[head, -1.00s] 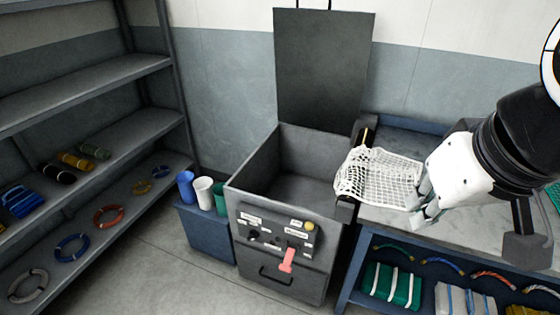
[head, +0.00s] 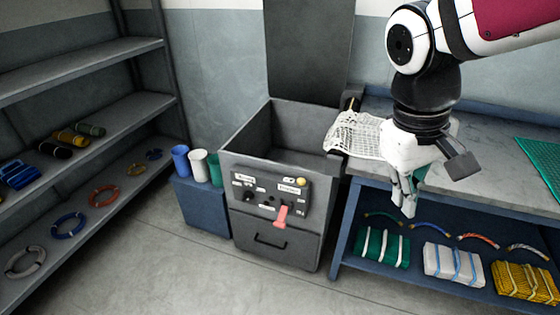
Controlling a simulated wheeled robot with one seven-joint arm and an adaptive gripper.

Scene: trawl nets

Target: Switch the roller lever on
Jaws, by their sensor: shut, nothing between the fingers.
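The roller lever is a red-pink handle (head: 282,215) on the front control panel (head: 262,197) of a grey open-topped machine (head: 270,228). It hangs downward from the panel's lower right. My gripper (head: 408,208) is shut and empty, pointing down in front of the bench edge. It is to the right of the lever and well apart from it. The panel also bears a yellow button (head: 301,182), dark knobs and small labels too small to read.
A white net (head: 355,136) lies over the roller at the machine's right side and onto the bench (head: 475,180). Wrapped bundles (head: 382,246) fill the bench's lower shelf. Cups (head: 199,163) stand on a blue box at left. The floor (head: 190,265) in front is clear.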

